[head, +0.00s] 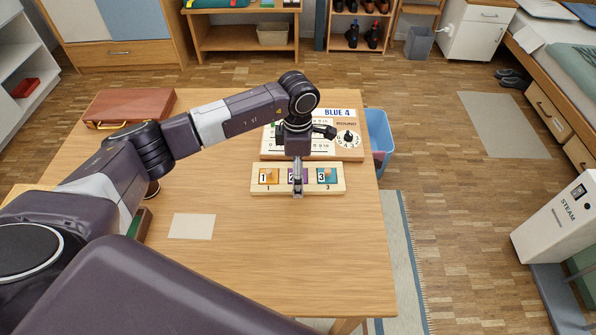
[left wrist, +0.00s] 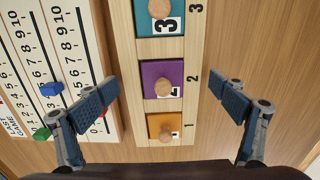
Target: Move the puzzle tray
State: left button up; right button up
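The puzzle tray (head: 259,189) is a pale wooden board on the table, with orange, purple and blue squares numbered 1, 2 and 3. In the left wrist view the tray (left wrist: 146,47) shows a round wooden knob on each square. My left gripper (head: 297,191) is over the middle of the tray and hides part of the purple square. In the left wrist view my left gripper (left wrist: 168,92) is open, its fingers spread to either side of the tray with nothing between their pads. I cannot tell its exact height above the tray. My right gripper is not in view.
A scoreboard (head: 350,153) marked "BLUE 4" lies just behind the tray. A blue bin (head: 380,135) stands beyond the table's right edge. A brown case (head: 130,106) and a pale paper sheet (head: 192,226) lie on the table (head: 270,270). The table front is clear.

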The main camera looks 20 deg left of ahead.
pick_arm(q)
jog(key=shift+r, duration=0.2)
notch_tip(320, 180, up, 12)
dwell(0.5)
jog(key=shift+f, duration=0.1)
dwell(0.3)
